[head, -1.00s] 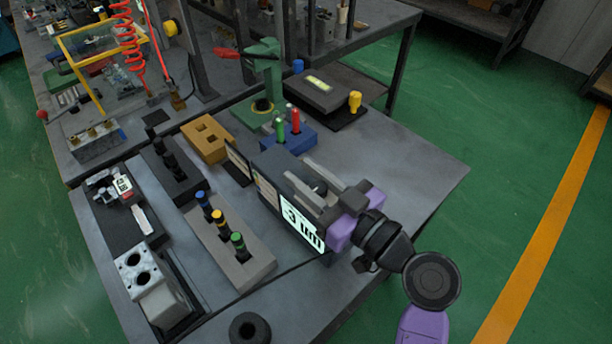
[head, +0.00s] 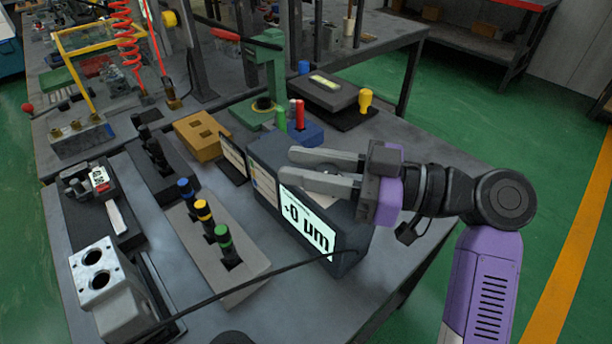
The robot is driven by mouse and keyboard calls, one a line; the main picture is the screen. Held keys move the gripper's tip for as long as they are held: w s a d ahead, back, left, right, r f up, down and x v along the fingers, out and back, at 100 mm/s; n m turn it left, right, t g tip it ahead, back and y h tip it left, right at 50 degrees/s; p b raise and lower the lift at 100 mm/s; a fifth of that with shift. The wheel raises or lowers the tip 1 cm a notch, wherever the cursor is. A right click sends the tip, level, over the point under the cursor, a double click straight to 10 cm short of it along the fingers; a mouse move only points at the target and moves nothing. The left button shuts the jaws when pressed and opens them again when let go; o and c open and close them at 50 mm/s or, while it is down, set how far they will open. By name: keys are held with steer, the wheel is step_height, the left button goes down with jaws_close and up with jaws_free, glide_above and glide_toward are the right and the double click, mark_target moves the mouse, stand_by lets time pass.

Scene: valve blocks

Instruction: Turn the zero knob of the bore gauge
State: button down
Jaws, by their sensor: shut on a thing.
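The bore gauge's readout is a dark box (head: 265,146) on the table in the head view. Its lit display (head: 306,222) faces me and reads about "-0 um". My gripper (head: 285,167) reaches in from the right over the top of the box, its two grey fingers nearly level and pointing left. It is shut on the zero knob on top of the box. The knob itself is mostly hidden by the fingers, and I cannot make out its angle.
A grey block with blue, yellow and green-topped plugs (head: 222,236) stands left of the box. A blue stand with green and red handles (head: 300,115) is behind it. A metal valve block (head: 100,280) is at front left. A dark cable (head: 250,275) crosses the foreground.

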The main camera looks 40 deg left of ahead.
steer(key=shift+n+g+h, duration=0.3)
steer(key=shift+g, duration=0.1)
steer(key=c, duration=1.1)
jaws_free()
steer(key=v, duration=0.8)
steer(key=shift+s, duration=0.15)
